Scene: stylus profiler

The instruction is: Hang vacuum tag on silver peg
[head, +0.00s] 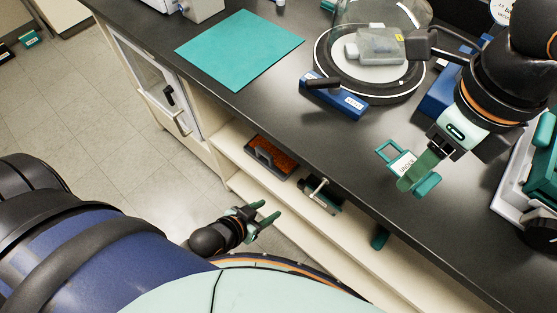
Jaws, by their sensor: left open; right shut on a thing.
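My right gripper (420,172), with green fingers, is shut on the vacuum tag (402,163). The tag has a white label with dark lettering, partly covered by a finger, and a teal open loop at its upper left. It is held over the front part of the dark bench top. My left gripper (264,217) is open and empty, low in front of the cabinet. A silver rod (319,187) stands out from a dark stand on the lower shelf; I cannot tell for sure whether it is the silver peg.
The dark bench top (285,110) carries a teal mat (240,48), a round glass-covered stage (372,78) and a blue block (340,98). A white and green device (533,165) stands at the right. An orange-filled tray (271,157) sits on the lower shelf.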

